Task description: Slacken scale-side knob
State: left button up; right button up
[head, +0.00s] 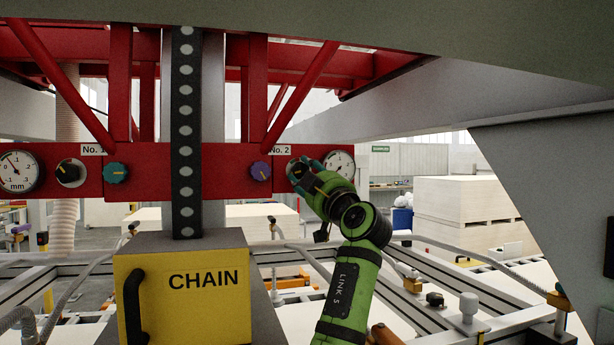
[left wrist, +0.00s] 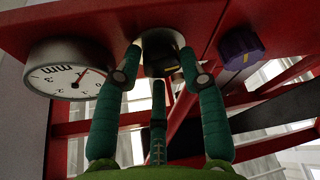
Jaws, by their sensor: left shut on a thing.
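A red beam (head: 190,170) carries knobs and dials. At its No. 2 end, a black knob (left wrist: 160,66) with a yellow mark sits between a round dial (head: 341,163) and a purple knob (head: 260,171). My left gripper (head: 304,174) is shut on this black knob, with its teal fingers on either side of it. The fingers mostly hide the knob in the head view. In the left wrist view the dial (left wrist: 66,74) is left of the fingers and the purple knob (left wrist: 240,48) is right. My right gripper is not in view.
At the No. 1 end are another dial (head: 17,171), a black knob (head: 69,172) and a teal knob (head: 116,172). A yellow CHAIN box (head: 190,290) with a black handle stands below the beam. A chain column (head: 187,120) rises above it. Pale board stacks (head: 460,205) stand behind.

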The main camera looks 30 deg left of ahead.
pick_arm(q)
jog(key=shift+s+r, duration=0.2)
jog(key=shift+r, duration=0.25)
jog(key=o, duration=1.1)
jog(key=shift+a+f, duration=0.15)
notch_tip(320, 180, up, 10)
